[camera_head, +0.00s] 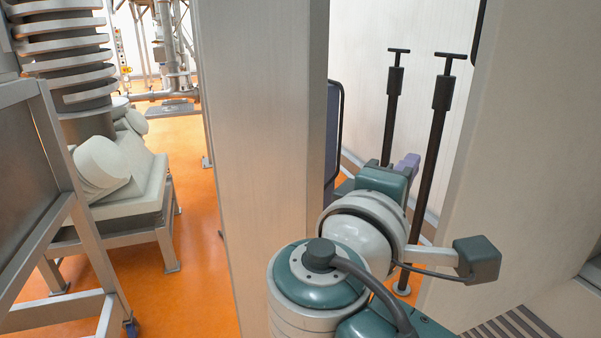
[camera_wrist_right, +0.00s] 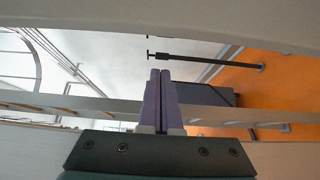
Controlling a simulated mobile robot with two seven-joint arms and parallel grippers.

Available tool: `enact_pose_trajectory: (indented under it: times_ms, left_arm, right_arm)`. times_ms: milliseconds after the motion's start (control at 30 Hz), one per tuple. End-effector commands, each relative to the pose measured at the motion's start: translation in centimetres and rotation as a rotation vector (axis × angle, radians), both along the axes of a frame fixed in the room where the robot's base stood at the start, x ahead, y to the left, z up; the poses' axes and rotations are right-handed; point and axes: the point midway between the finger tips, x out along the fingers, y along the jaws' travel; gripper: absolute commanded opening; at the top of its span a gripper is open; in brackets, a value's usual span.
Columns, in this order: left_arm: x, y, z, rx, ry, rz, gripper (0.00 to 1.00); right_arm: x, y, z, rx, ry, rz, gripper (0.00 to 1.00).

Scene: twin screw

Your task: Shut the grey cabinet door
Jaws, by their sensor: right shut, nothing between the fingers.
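Two pale grey panels flank my right arm in the head view: a tall upright one (camera_head: 255,150) in the middle and a slanting one (camera_head: 535,150) at the right. The right one has a dark piece (camera_head: 478,30) at its upper left edge, perhaps a handle. I cannot tell for certain which panel is the cabinet door. My right arm reaches into the gap between them. My right gripper (camera_head: 407,164) is mostly hidden behind its wrist. In the right wrist view its purple fingers (camera_wrist_right: 160,88) are together and empty, with pale edges on both sides. My left gripper is out of view.
Two dark T-handled posts (camera_head: 434,150) stand beyond the gap, near a pale wall (camera_head: 365,70). A metal frame (camera_head: 60,180) and coiled machinery (camera_head: 65,50) stand at the left. Orange floor (camera_head: 195,250) is clear between the machinery and the middle panel.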

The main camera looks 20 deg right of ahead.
Motion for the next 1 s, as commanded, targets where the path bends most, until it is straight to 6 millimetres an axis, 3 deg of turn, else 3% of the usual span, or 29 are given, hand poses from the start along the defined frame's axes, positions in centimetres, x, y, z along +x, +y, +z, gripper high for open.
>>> enact_pose_trajectory:
  times_ms: [233, 300, 533, 1000]
  left_arm:
    - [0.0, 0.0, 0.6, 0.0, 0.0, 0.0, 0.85]
    - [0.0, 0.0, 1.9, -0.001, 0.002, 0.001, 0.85]
    - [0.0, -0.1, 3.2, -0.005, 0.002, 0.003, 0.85]
    - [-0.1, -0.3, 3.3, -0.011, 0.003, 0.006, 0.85]
  right_arm:
    - [3.2, -3.7, 0.1, -0.001, 0.0, -0.002, 0.0]
    - [1.8, -3.6, 0.4, 0.001, 0.005, 0.001, 0.0]
    - [-0.5, -3.7, 0.1, 0.001, 0.002, 0.001, 0.0]
    - [-1.0, -3.7, -0.1, 0.002, 0.001, 0.002, 0.0]
